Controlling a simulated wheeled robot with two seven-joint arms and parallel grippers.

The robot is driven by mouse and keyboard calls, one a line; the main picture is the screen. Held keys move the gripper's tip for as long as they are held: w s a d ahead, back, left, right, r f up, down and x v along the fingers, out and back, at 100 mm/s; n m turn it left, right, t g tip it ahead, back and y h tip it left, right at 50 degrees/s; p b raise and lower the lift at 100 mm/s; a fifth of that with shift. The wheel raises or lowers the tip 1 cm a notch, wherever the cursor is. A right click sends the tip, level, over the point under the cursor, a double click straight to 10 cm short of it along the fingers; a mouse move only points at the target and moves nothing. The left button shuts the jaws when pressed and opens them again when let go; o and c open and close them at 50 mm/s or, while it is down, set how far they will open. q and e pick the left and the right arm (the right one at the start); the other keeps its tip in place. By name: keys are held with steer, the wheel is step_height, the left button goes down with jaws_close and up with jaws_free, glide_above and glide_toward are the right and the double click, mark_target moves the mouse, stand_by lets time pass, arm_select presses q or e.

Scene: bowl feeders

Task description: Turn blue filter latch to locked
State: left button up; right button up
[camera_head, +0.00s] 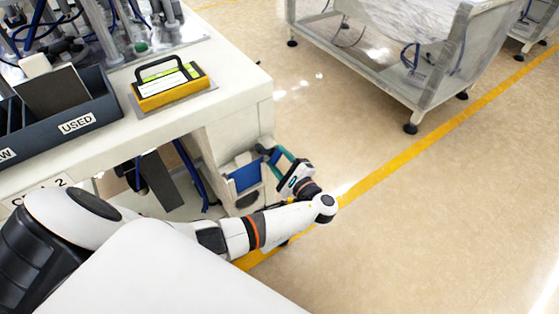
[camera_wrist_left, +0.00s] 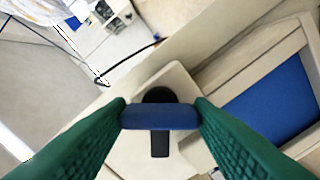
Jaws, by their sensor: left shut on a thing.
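The blue latch handle (camera_wrist_left: 160,117) lies between the green fingers of my left gripper (camera_head: 270,154) and spans from one fingertip to the other. In the left wrist view it lies level across the picture, with a dark round hub (camera_wrist_left: 158,95) behind it and a dark bar below it. The blue filter panel (camera_head: 243,177) sits in a pale housing under the table; it also shows at the right of the left wrist view (camera_wrist_left: 268,103). In the head view the fingers mostly hide the latch. My right gripper is not in view.
A dark tray marked USED (camera_head: 78,124) and a yellow-framed filter (camera_head: 172,87) rest on the white table (camera_head: 235,80) above. Blue hoses (camera_head: 190,172) hang beneath it, left of the housing. A grey cart (camera_head: 420,100) stands at the back right. The floor (camera_head: 430,220) on the right is clear.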

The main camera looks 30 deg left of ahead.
arm_select(q)
steer(key=n+b, duration=0.3)
steer(key=n, duration=0.4)
steer(key=shift+f, duration=0.15)
steer(key=shift+n, duration=0.3)
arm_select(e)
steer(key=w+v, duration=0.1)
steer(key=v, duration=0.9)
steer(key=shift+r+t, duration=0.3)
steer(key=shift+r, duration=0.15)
arm_select(q)
steer(key=shift+o, duration=0.2)
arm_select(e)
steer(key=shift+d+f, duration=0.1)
arm_select(q)
steer(key=o, duration=1)
steer(key=shift+c, duration=0.2)
steer(key=v, duration=1.2)
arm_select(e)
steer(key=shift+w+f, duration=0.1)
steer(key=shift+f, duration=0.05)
